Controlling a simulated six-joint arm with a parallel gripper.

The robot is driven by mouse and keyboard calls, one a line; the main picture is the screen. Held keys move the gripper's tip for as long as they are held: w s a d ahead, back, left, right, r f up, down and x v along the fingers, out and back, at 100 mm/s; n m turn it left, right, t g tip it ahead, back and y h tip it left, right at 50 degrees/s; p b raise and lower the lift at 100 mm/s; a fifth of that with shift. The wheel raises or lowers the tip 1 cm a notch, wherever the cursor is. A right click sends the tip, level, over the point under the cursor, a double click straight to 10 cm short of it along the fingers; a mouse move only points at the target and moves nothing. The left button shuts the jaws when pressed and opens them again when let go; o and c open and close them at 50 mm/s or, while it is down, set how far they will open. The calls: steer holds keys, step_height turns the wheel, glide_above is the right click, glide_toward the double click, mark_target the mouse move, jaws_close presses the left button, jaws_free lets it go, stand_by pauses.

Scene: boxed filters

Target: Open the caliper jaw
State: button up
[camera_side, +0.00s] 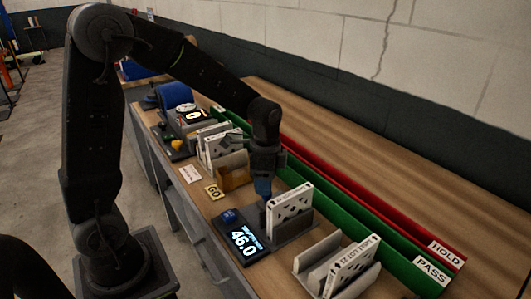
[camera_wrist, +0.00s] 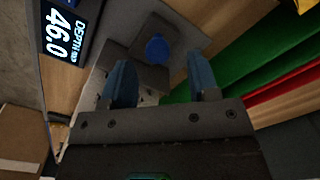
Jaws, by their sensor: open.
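The caliper gauge (camera_side: 243,238) sits on the bench with its lit display reading 46.0; the display also shows in the wrist view (camera_wrist: 62,38), marked DEPTH. A white filter box with dark holes (camera_side: 289,203) stands upright on the gauge's grey base. My gripper (camera_side: 263,188) points down just behind the filter, its blue fingers spread. In the wrist view a round blue knob (camera_wrist: 157,50) on a dark block lies between and beyond the two fingers. I cannot tell whether either finger touches it. A blue part (camera_side: 229,215) also shows behind the display in the side view.
A green PASS channel (camera_side: 400,262) and a red HOLD channel (camera_side: 410,226) run along the right. A filter box (camera_side: 350,263) stands in a grey rack in front. Several boxes (camera_side: 222,145) and a GO plate (camera_side: 214,192) lie behind. Bare bench lies beyond the channels.

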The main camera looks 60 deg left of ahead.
step_height(320, 180, up, 11)
steer(key=shift+f, duration=0.15)
steer(key=shift+s, duration=0.1)
steer(key=s+d+r+n+t, duration=0.1)
steer(key=s+d+n+t, duration=0.1)
steer(key=s+n, duration=0.2)
steer(key=s+d+r+n+t, duration=0.1)
steer(key=s+n, duration=0.4)
steer(key=s, duration=0.6)
steer(key=d+t, duration=0.1)
steer(key=t, duration=0.1)
steer(key=shift+s+d+t, duration=0.25)
steer(key=shift+s+t, duration=0.05)
